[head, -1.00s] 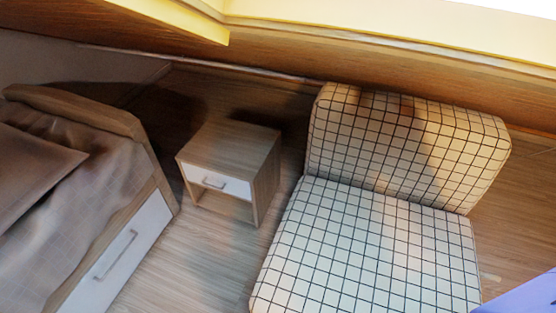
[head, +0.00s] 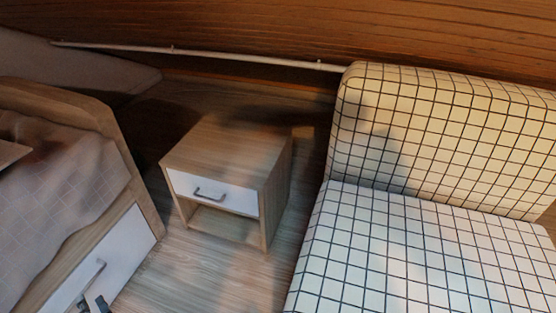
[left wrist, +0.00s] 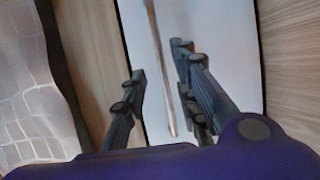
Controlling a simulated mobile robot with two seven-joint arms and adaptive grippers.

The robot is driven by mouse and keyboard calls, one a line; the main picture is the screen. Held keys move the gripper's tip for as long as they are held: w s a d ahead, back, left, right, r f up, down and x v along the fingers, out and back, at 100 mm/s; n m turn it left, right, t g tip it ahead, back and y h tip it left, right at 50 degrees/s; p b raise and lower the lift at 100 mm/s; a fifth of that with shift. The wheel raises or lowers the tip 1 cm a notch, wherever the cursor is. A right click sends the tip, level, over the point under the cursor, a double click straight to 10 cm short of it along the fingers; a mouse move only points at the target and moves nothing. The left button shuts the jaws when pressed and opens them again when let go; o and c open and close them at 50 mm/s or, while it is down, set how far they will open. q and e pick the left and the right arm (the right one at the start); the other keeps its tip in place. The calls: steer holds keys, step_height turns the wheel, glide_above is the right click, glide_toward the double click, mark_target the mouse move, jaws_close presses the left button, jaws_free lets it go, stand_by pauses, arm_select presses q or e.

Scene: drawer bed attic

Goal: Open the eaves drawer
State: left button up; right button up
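A white drawer front (head: 122,250) with a grey bar handle (head: 90,279) is set in the side of the wooden bed at the lower left. It appears closed. The tips of my left gripper (head: 93,304) show at the bottom edge, close to the handle's lower end. In the left wrist view, my left gripper (left wrist: 160,64) is open, and the handle (left wrist: 162,70) runs between its two fingers over the white front (left wrist: 235,55). I cannot tell whether a finger touches it. My right gripper is not in view.
A small wooden nightstand (head: 222,151) with its own closed white drawer (head: 225,195) stands right of the bed. A checked cushioned seat (head: 400,245) fills the right side. Grey bedding (head: 60,190) covers the bed. A strip of bare floor (head: 200,270) lies between bed and seat.

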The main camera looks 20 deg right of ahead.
arm_select(q)
steer(key=b+x, duration=0.2)
steer(key=x, duration=0.3)
steer(key=shift+d, duration=0.1)
jaws_close()
